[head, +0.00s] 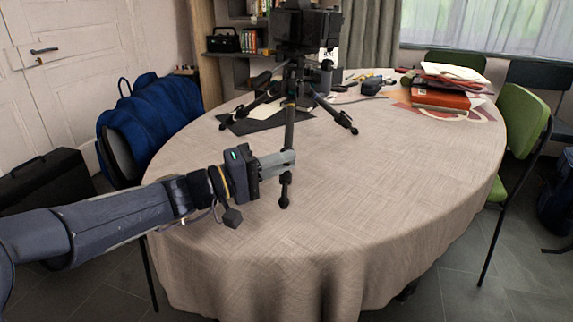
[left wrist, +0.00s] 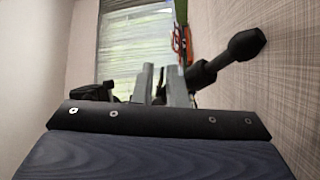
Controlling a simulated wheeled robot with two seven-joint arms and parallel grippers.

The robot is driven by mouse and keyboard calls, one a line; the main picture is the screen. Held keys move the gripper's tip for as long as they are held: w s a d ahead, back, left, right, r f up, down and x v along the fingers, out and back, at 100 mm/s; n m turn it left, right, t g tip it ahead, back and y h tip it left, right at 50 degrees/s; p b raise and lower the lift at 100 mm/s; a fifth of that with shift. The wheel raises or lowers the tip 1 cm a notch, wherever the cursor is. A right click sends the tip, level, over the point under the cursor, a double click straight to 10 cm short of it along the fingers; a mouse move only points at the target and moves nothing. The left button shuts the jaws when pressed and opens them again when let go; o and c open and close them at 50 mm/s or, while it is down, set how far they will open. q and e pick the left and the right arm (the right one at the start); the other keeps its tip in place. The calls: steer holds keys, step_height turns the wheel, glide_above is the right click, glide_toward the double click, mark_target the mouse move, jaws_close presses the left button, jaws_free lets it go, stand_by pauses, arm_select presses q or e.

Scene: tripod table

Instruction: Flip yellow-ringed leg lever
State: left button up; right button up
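A black tripod (head: 289,130) stands on the cloth-covered table (head: 400,160), its legs spread to the left, right and front. My left gripper (head: 282,161) reaches in from the left at the front leg, and its fingers cover part of that leg. The leg's foot (head: 284,201) shows below the fingers. In the left wrist view the two grey fingers (left wrist: 160,86) stand apart with a gap, and a dark leg with a rounded foot (left wrist: 246,44) runs behind the right finger. I cannot tell whether they touch. My right gripper is not in view.
A black device (head: 306,28) sits on top of the tripod. A dark flat sheet (head: 262,120) lies under its left leg. Red books (head: 440,98) and papers lie at the far right. A blue bag (head: 158,115) is beside the table on the left. The front and right tabletop is clear.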

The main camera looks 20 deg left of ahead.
arm_select(q)
steer(key=shift+w+d, duration=0.35)
steer(key=shift+d, duration=0.15)
steer(key=shift+r, duration=0.1)
jaws_close()
